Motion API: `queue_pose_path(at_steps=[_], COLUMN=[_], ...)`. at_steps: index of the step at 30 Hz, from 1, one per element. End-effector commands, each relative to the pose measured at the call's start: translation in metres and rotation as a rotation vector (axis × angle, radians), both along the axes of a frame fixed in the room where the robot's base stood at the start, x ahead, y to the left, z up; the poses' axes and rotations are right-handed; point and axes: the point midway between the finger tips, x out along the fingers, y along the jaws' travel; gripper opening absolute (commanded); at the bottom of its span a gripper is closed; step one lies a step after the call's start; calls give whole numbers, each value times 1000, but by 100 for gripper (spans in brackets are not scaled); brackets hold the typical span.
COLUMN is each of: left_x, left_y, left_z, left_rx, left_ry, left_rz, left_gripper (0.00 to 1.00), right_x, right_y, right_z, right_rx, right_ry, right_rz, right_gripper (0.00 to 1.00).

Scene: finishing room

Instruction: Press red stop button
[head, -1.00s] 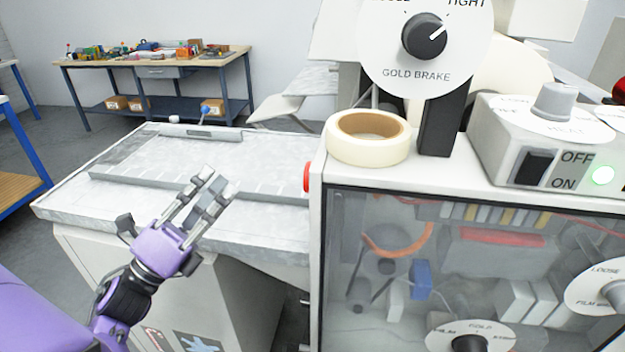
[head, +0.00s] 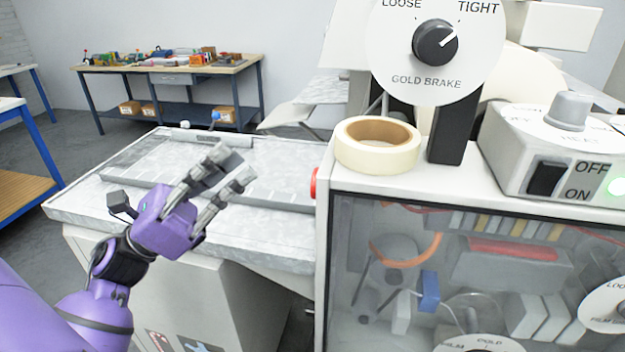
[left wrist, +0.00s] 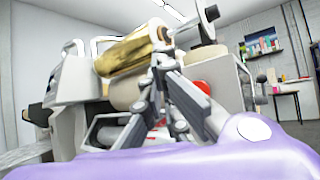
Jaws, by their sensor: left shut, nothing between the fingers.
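The red stop button (head: 314,183) shows edge-on in the head view, on the left side wall of the white machine housing. My left gripper (head: 236,168) is to the left of the button and apart from it, above the grey metal table. Its fingers are shut, hold nothing, and point up and to the right. In the left wrist view the shut fingers (left wrist: 163,62) stand in front of the machine. A round red part (left wrist: 201,88) shows just right of them, partly hidden; I cannot tell whether it is the same button. My right gripper is not in view.
The machine housing (head: 338,270) has a clear front panel and fills the right side. A tape roll (head: 350,155) and the gold brake dial (head: 425,82) are on top. The metal table (head: 90,205) is mostly bare beside the button. A workbench (head: 240,66) stands far back.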

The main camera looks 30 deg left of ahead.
Motion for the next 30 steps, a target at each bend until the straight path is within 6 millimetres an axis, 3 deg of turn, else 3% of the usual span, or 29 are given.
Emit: queue_pose_path(at_steps=[9,15,30], left_x=[10,15,16], left_y=[-45,-63,-69], left_z=[3,0,0], left_rx=[-2,-1,1], left_ry=[-4,0,-1], left_rz=[-1,-1,1], left_gripper=[0,0,0], right_x=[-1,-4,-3], right_y=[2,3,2], right_z=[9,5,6], right_rx=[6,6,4], right_ry=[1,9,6], right_rz=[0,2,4], right_gripper=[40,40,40])
